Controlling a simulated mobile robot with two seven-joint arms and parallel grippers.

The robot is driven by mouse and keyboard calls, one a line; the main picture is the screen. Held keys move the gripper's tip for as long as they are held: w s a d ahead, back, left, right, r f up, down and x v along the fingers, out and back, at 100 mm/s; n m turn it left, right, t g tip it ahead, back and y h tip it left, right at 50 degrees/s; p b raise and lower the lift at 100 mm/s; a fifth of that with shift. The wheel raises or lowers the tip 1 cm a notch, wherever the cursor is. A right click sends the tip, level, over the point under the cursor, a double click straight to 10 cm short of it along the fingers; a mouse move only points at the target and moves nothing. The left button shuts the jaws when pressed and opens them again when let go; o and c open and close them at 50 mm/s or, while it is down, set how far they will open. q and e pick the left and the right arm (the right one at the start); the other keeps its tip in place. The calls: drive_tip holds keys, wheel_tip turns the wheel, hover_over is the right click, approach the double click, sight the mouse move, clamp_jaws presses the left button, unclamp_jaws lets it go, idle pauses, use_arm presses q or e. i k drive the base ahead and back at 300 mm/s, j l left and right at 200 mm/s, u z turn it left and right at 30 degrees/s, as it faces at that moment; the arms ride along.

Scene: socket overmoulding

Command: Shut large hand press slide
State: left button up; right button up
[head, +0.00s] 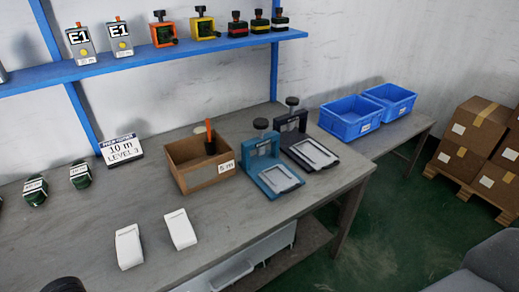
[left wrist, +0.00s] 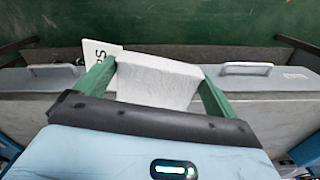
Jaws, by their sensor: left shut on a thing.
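Two hand presses stand at the right end of the bench in the head view. The dark grey press (head: 293,122), the larger-looking one, has a black knob on top, and its pale-framed slide (head: 314,154) sticks out at the front. The teal press (head: 262,147) beside it also has its slide (head: 279,178) out. In the left wrist view my left gripper (left wrist: 157,85) has green fingers shut on a white piece (left wrist: 155,82). A white label with dark lettering (left wrist: 100,62) shows behind it. Neither gripper shows clearly in the head view.
A brown open box (head: 198,175) with an orange-handled tool stands left of the presses. Two white pieces (head: 129,246) lie at the bench front. Blue bins (head: 350,118) stand on the bench behind right. Handled grey containers (left wrist: 262,80) show in the left wrist view.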

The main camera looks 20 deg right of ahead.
sight(313, 154)
drive_tip(key=i+l+u, duration=0.15)
drive_tip(key=l, duration=0.65)
drive_tip(key=i+l+u, duration=0.15)
drive_tip(key=l, duration=0.65)
drive_tip(key=l+u, duration=0.15)
drive_tip(key=l, duration=0.65)
drive_tip(key=l+u, duration=0.15)
drive_tip(key=l, duration=0.65)
drive_tip(key=l+u, duration=0.2)
drive_tip(key=l, duration=0.65)
drive_tip(key=l+u, duration=0.15)
drive_tip(key=l, duration=0.7)
drive_tip(key=k+l+u, duration=0.15)
drive_tip(key=l, duration=0.65)
